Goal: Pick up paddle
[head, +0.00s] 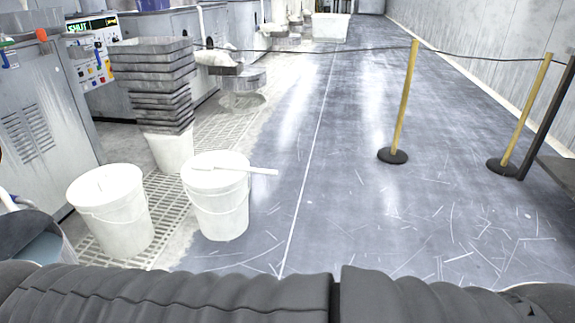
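A white paddle (250,170) lies across the top of a white bucket (220,208) left of centre in the head view. Its handle end sticks out past the bucket's right rim, over the dark floor. The other end rests over the bucket's top, and its outline there blends into the white. My gripper is not in view, so where it is relative to the paddle cannot be told.
Another white bucket (112,217) stands to the left. Behind is a tall stack of grey bins (155,88). Grey machines (38,120) line the left. Yellow posts (404,105) carry a rope across the aisle. The dark floor (340,190) right of the buckets is open.

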